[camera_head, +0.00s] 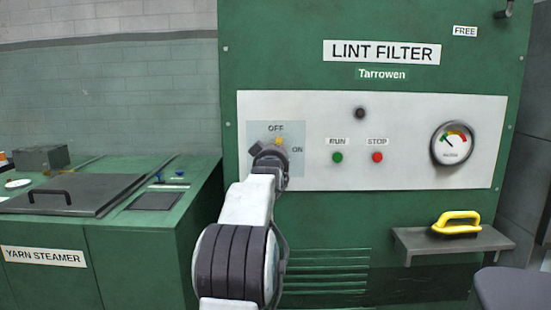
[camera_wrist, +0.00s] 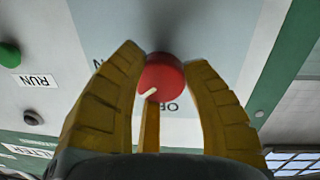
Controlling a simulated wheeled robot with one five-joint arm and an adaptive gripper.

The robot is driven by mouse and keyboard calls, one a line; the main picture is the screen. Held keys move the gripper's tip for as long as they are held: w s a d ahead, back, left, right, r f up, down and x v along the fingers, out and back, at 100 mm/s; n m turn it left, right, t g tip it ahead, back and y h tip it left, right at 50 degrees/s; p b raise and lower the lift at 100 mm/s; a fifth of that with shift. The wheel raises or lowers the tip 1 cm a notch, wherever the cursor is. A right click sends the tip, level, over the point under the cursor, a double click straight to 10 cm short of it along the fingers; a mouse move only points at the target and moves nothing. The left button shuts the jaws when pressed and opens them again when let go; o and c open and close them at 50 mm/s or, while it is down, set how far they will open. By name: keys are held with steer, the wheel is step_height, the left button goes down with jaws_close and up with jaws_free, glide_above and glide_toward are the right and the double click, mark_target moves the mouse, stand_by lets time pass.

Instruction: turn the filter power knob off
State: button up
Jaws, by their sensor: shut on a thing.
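The filter power knob (camera_wrist: 161,75) is red and round with a white pointer mark. In the wrist view, which is upside down, the mark points down and left, between the OFF label (camera_wrist: 170,107) and the ON label (camera_wrist: 97,62). My gripper (camera_wrist: 165,68) has its yellow fingers on both sides of the knob, shut on it. In the head view my gripper (camera_head: 272,148) covers the knob on the light blue plate. There the OFF label (camera_head: 276,128) is above and the ON label (camera_head: 297,150) to the right.
On the white panel (camera_head: 420,115) are a green RUN button (camera_head: 337,157), a red STOP button (camera_head: 377,157), a dark button (camera_head: 360,113) and a gauge (camera_head: 453,144). A shelf (camera_head: 415,244) with a yellow-handled tool (camera_head: 457,223) juts out lower right. The yarn steamer (camera_head: 150,250) stands left.

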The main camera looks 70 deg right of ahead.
steer(key=n+b, duration=0.2)
steer(key=n, duration=0.3)
steer(key=shift+w+r, duration=0.1)
steer(key=shift+r, duration=0.05)
steer(key=shift+n+t, duration=0.3)
steer(key=shift+n, duration=0.1)
steer(key=o, duration=1.2)
steer(key=shift+a, duration=0.1)
steer(key=shift+f+v, duration=0.15)
steer(key=shift+v, duration=2.8)
steer(key=shift+f+v, duration=0.1)
steer(key=shift+v, duration=2.8)
steer(key=shift+o, duration=0.2)
steer(key=shift+w, duration=0.1)
